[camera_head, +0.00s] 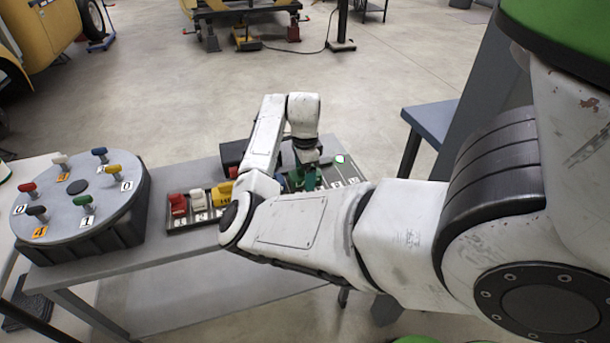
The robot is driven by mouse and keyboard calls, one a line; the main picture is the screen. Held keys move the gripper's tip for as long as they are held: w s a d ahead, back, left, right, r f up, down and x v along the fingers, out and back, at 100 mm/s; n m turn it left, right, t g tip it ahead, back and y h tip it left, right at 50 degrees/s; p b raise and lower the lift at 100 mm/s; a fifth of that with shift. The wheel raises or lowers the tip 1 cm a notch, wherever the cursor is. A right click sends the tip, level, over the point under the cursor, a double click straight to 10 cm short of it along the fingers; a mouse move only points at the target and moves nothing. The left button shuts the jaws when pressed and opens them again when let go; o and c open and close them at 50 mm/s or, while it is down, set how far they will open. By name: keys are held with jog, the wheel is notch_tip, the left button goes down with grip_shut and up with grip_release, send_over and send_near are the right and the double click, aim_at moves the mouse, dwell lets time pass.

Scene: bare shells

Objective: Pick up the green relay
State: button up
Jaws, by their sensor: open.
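The green relay (308,180) stands in a dark relay tray (183,226) on the grey table, partly hidden by my gripper and arm. My gripper (307,163) is open and points down, right above or around the top of the green relay. I cannot tell whether the fingers touch it. In the same tray to the left stand a red relay (177,203), a white relay (198,199) and a yellow relay (222,194). My arm hides the middle of the tray.
A round grey stand (65,211) with several coloured, numbered knobs is at the table's left. A dark box (233,153) sits behind the tray. A blue-grey bench (432,121) stands to the right. The grey table (165,258) is clear in front of the tray at left.

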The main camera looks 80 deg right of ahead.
jog(key=shift+c, duration=0.5)
jog(key=c, duration=1.1)
